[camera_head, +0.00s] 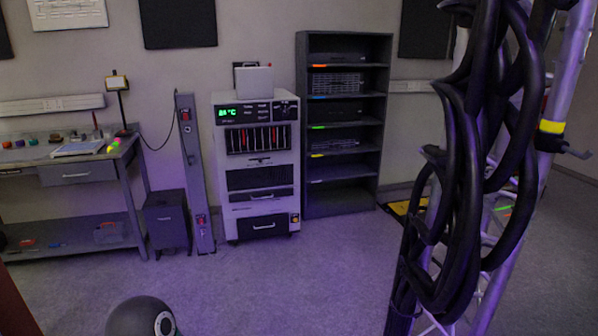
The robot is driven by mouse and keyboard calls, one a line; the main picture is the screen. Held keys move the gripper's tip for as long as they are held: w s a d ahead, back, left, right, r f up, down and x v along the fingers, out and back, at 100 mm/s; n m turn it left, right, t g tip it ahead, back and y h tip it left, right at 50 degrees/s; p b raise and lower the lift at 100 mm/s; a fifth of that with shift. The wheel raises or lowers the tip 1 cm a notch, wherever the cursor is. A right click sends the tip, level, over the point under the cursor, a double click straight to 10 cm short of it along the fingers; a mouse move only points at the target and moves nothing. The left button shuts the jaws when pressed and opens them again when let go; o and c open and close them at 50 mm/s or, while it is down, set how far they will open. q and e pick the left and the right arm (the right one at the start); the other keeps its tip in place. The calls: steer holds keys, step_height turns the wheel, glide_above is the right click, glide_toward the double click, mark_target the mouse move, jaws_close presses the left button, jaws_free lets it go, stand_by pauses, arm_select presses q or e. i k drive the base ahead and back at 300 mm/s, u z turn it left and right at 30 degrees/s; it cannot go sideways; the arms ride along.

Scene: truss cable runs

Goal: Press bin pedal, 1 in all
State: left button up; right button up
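A dark grey box-shaped bin (167,222) stands on the floor between the workbench and a tall narrow upright panel. Its lid looks shut. A small pale mark shows on its front. A pedal cannot be made out clearly at its foot. Neither of my grippers is in view. A dark rounded part with a pale ring at the bottom edge looks like a link of my own arm.
A workbench (70,182) with small items stands left. A white instrument cabinet (257,188) and a dark shelf rack (345,190) stand along the wall. A truss with thick black cables (462,170) fills the right. The floor (275,285) in the middle is clear.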

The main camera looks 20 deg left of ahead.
mark_target(173, 250)
steer(key=u, duration=0.45)
steer(key=i, duration=1.45)
steer(key=u, duration=0.75)
steer(key=i, duration=1.4)
steer(key=u, duration=0.5)
steer(key=i, duration=0.9)
steer(key=u, duration=0.3)
